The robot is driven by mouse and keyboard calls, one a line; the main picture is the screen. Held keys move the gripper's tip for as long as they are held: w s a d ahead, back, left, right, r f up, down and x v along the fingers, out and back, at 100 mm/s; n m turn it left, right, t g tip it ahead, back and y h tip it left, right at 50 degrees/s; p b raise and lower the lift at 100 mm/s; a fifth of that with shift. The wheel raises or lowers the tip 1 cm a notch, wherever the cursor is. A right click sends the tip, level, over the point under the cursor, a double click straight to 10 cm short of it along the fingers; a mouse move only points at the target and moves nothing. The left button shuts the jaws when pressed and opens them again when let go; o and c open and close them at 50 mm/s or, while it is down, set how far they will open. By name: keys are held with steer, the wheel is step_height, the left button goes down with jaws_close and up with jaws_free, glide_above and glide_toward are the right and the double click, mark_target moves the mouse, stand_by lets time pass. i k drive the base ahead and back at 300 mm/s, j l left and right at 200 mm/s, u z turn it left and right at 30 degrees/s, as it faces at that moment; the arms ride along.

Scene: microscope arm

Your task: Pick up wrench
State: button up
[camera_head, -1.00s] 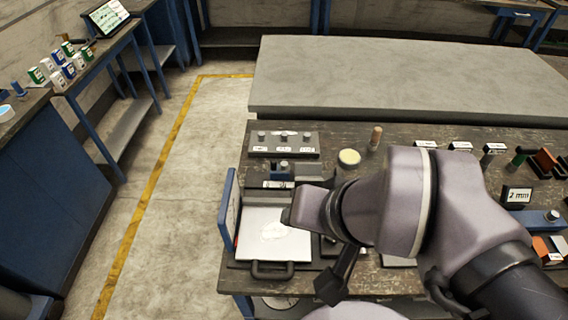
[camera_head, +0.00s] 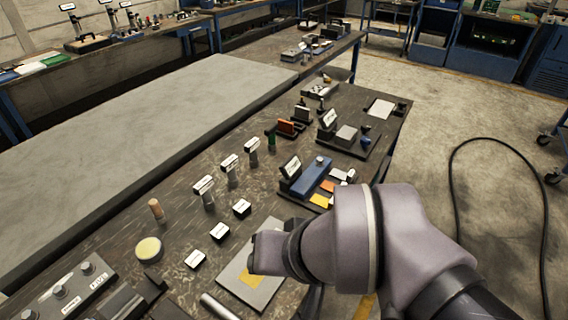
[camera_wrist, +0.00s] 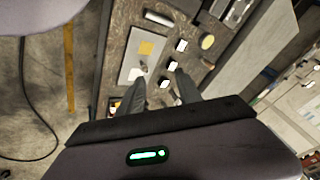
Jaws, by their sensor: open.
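I cannot make out a wrench for certain in either view. My gripper (camera_wrist: 160,94) shows in the wrist view with its two grey fingers apart and nothing seen between them. It is above the dark workbench (camera_wrist: 113,52). In the head view my arm's wrist hides the fingers. Below it is a light grey plate (camera_head: 232,277) with a yellow square (camera_head: 250,278); the plate also shows in the wrist view (camera_wrist: 133,58). A small metal-looking item (camera_wrist: 143,68) lies near the plate's lower edge, too small to name. A metal cylinder (camera_head: 218,306) lies near the bottom edge of the head view.
Several labelled upright tools (camera_head: 207,193) and small black blocks with white labels (camera_head: 220,232) stand on the bench. A blue block (camera_head: 312,176) and a yellow-topped round container (camera_head: 149,250) stand there too. A grey slab (camera_head: 150,125) lies behind. A black cable (camera_head: 548,220) crosses the floor.

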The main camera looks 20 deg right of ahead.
mark_target(228, 166)
steer(key=i+l+u, duration=0.15)
steer(key=l+u, duration=0.25)
steer(key=l, duration=0.15)
steer(key=i+l+u, duration=0.1)
steer(key=l+u, duration=0.75)
steer(key=l, duration=0.2)
steer(key=k+l+u, duration=0.15)
steer(key=l+u, duration=0.3)
steer(key=l, duration=0.15)
